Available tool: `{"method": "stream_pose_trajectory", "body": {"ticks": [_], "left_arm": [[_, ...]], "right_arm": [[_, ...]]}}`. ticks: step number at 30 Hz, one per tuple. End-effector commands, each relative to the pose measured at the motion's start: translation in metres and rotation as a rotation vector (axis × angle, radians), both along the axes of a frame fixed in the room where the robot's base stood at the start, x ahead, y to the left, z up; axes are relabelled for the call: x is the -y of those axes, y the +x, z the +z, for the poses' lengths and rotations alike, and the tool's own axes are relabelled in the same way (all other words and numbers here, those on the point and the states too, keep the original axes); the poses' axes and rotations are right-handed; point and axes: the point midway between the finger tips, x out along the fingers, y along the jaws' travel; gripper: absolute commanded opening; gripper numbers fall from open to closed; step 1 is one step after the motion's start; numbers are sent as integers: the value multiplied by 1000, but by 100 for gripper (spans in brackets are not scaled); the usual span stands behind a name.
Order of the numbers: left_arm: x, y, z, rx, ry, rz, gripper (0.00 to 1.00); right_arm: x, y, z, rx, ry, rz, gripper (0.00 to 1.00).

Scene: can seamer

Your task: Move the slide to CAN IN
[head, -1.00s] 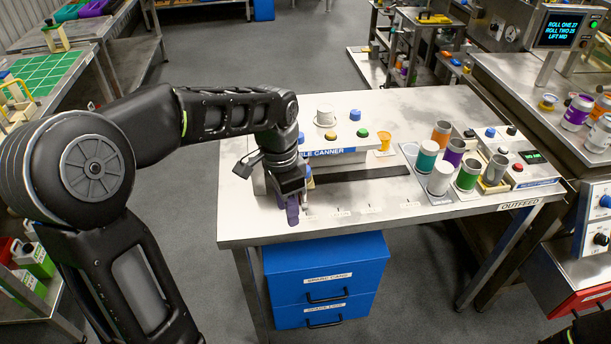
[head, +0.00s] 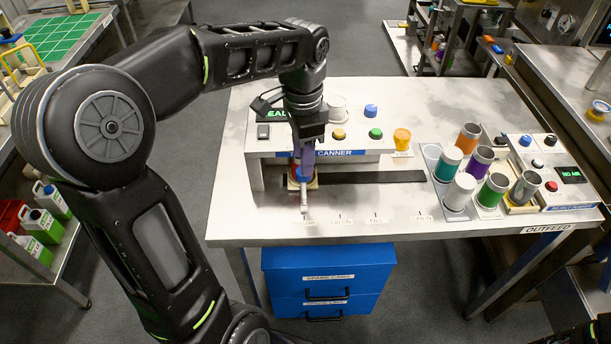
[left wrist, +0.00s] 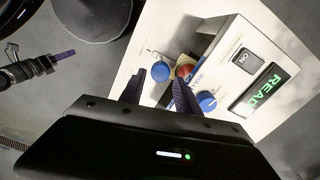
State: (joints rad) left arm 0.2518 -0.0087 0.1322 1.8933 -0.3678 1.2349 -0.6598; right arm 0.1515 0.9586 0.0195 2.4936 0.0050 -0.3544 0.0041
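The slide (head: 303,184), a small pale carriage with a metal bar toward the front, sits at the left end of the dark slot (head: 370,177) in the canner (head: 350,141). A blue knob and a red part show at it, partly hidden by my gripper. My left gripper (head: 304,170) points down over the slide. In the left wrist view its purple fingers (left wrist: 160,88) are apart, with a blue knob (left wrist: 160,70) visible in the gap; contact cannot be told.
Several coloured cans (head: 448,163) stand in a holder at the right. The slot right of the slide is clear. A blue drawer cabinet (head: 325,280) stands under the table.

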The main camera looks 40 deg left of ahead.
Motion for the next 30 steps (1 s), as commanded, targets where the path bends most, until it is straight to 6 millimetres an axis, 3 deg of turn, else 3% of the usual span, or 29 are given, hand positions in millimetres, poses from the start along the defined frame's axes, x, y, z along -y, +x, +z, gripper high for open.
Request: {"method": "stream_pose_trajectory", "body": {"ticks": [5, 18, 30], "left_arm": [[0, -1, -11, -4, -1, 0, 39], [0, 0, -71, -3, -1, 0, 39], [0, 0, -78, -1, 0, 0, 36]], "right_arm": [[0, 0, 1, 1, 0, 0, 36], [0, 0, 7, -2, -2, -2, 36], [0, -1, 7, -2, -3, -1, 36]]}}
